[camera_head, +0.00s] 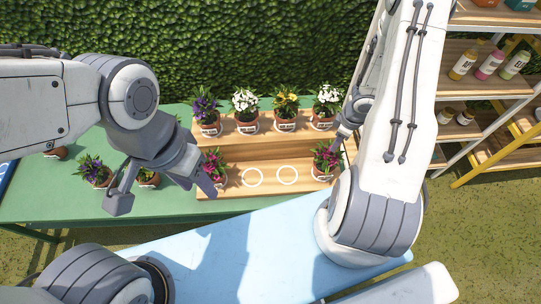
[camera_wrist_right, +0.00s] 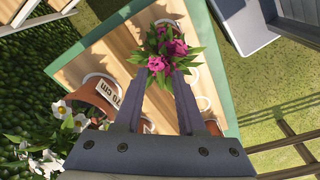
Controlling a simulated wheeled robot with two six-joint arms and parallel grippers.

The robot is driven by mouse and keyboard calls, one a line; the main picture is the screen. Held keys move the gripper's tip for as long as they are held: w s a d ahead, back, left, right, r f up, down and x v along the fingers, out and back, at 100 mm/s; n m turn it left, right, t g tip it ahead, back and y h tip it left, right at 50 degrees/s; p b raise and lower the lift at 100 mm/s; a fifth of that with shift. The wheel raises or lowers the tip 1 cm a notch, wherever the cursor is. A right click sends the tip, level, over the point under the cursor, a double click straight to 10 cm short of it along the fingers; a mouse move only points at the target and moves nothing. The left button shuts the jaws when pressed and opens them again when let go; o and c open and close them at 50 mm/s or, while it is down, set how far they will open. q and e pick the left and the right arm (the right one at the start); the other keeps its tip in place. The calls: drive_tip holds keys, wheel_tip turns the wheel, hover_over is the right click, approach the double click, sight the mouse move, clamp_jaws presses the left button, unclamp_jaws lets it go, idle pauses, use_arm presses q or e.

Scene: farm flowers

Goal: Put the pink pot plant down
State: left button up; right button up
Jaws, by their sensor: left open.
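A pink pot plant (camera_head: 327,158) in a terracotta pot stands at the right end of the lower step of the wooden stand (camera_head: 235,186). My right gripper (camera_head: 338,143) is right at it. In the right wrist view the pink flowers (camera_wrist_right: 166,45) show at the fingertips; the pot is hidden below them, so I cannot tell whether the fingers grip it. Another pink pot plant (camera_head: 214,164) stands at the left end of the same step. My left gripper (camera_head: 162,192) is open and empty, left of and in front of that plant.
Two empty white circles (camera_head: 252,177) mark the middle of the lower step. Purple, white and yellow pot plants (camera_head: 285,108) line the upper step. Several more pots (camera_head: 93,172) stand left on the green table (camera_head: 40,205). A shelf rack (camera_head: 480,85) with bottles stands at right.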

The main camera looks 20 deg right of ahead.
drive_tip(key=w+a+r+t+h, duration=0.1)
drive_tip(key=w+a+r+h, duration=0.1)
drive_tip(key=w+a+r, duration=0.3)
drive_tip(key=w+a+r+h, duration=0.1)
drive_tip(key=w+a+r, duration=0.1)
drive_tip(key=r, duration=0.6)
drive_tip(key=s+a+r+m, duration=0.1)
drive_tip(key=s+a+r, duration=0.2)
drive_tip(key=a+r, duration=0.5)
drive_tip(key=s+a+r+g+y, duration=0.1)
drive_tip(key=s+a+r, duration=0.3)
drive_tip(key=s+a, duration=0.4)
drive_tip(key=s+a+r+g+y, duration=0.1)
drive_tip(key=s+a+r+y, duration=0.1)
drive_tip(key=s+a, duration=0.6)
drive_tip(key=s+r, duration=0.1)
drive_tip(key=s, duration=0.3)
drive_tip(key=shift+a+r, duration=0.35)
drive_tip(key=shift+r, duration=0.05)
